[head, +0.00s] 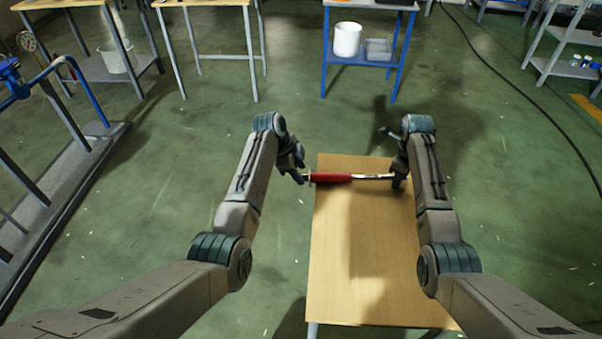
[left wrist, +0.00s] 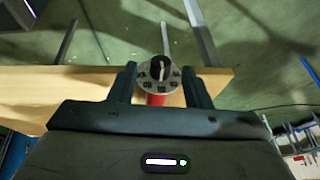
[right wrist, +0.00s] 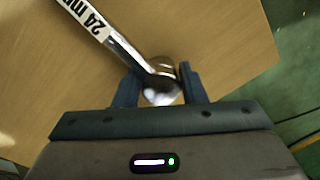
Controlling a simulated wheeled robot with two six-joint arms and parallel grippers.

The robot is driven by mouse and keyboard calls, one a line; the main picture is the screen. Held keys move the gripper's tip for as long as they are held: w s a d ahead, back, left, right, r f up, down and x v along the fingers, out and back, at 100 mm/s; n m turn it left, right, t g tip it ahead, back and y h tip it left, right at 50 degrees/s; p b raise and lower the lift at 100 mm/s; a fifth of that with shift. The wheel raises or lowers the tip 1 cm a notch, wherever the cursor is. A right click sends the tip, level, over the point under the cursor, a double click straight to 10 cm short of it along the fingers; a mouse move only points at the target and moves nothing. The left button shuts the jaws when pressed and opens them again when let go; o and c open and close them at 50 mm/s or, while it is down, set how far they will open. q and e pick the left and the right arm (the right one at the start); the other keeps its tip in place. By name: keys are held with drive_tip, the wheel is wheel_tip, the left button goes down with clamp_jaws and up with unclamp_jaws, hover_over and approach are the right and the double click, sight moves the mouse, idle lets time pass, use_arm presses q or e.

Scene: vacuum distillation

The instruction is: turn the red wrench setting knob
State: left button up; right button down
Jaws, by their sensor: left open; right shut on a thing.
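The wrench (head: 371,177) has a red handle (head: 331,177) and a bright metal shaft, and lies level across the far part of the wooden table in the head view. My right gripper (head: 399,180) is shut on the wrench's metal head (right wrist: 160,90); a "24 mm" label shows on the shaft in the right wrist view. My left gripper (head: 303,178) is at the handle's left end, open. In the left wrist view, the round setting knob (left wrist: 159,70), with a dark grip bar and a numbered dial, sits between the open fingers (left wrist: 160,82), with gaps on both sides.
The wooden table (head: 360,260) is otherwise bare. Behind it is open green floor, then a blue-framed stand (head: 364,60) with a white bucket (head: 346,39). A metal frame with blue pipes (head: 60,170) stands at the left. A shelf (head: 565,65) is at the far right.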

use_arm(q)
drive_tip(key=shift+x, duration=0.9)
drive_tip(key=shift+c, duration=0.4)
clamp_jaws()
drive_tip(key=shift+w+r+g, duration=0.1)
drive_tip(key=shift+w+g, duration=0.2)
drive_tip(key=shift+g, duration=1.2)
drive_tip(key=shift+s, duration=0.1)
drive_tip(key=shift+o, duration=0.4)
unclamp_jaws()
